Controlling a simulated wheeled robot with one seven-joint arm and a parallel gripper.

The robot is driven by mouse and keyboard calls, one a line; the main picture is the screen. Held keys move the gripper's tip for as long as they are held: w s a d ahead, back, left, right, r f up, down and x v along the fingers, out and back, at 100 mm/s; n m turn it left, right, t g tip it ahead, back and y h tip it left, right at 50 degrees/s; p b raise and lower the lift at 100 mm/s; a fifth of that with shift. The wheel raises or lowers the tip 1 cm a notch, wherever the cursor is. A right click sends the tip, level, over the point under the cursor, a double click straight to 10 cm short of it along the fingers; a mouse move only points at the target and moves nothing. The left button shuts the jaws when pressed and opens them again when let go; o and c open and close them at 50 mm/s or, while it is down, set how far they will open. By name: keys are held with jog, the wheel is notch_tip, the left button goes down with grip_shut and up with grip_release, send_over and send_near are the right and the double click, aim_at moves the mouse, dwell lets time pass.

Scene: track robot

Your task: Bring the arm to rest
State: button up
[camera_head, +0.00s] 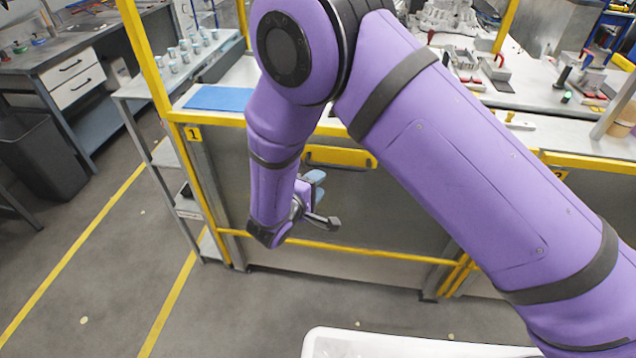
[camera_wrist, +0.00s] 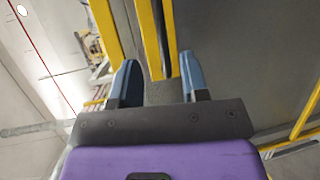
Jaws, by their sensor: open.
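My purple arm crosses the head view from the lower right, bends at the top, and hangs down in front of the yellow-framed workstation. My gripper (camera_head: 318,184) is at the lower end of the arm, in front of the station's grey front panel (camera_head: 385,205). In the wrist view my gripper (camera_wrist: 156,80) shows two blue-grey fingers, well apart, with nothing between them. Yellow frame bars show behind the fingers. Part of the gripper is hidden by the wrist in the head view.
A yellow handle (camera_head: 340,157) and a yellow rail (camera_head: 370,252) are close to the gripper. A blue mat (camera_head: 219,98) lies on the worktop. A shelf with several small cups stands left. A white container (camera_head: 400,346) is at the bottom. The grey floor (camera_head: 110,290) at left is clear.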

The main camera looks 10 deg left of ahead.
jog(key=s+d+r+m+g+h, duration=0.1)
jog(key=d+r+m+g, duration=0.35)
jog(key=d+r, duration=0.8)
jog(key=d+r+m+g+h, duration=0.2)
jog(key=d+r+m+g, duration=0.3)
jog(key=d+r, duration=0.75)
jog(key=s+d+r+m+g+y, duration=0.2)
jog(key=s+d+r+g+y, duration=0.15)
jog(key=s+d+r, duration=0.6)
jog(key=s+d+r+m+t+y, duration=0.1)
jog(key=s+d+t+y, duration=0.1)
jog(key=s, duration=0.5)
jog(key=s+d+r+m+t+y, duration=0.1)
jog(key=s+d+r+y, duration=0.1)
jog(key=s+y, duration=0.2)
jog(key=s, duration=0.3)
jog(key=shift+s+d+t, duration=0.15)
jog(key=shift+s+t, duration=0.15)
jog(key=shift+t, duration=0.1)
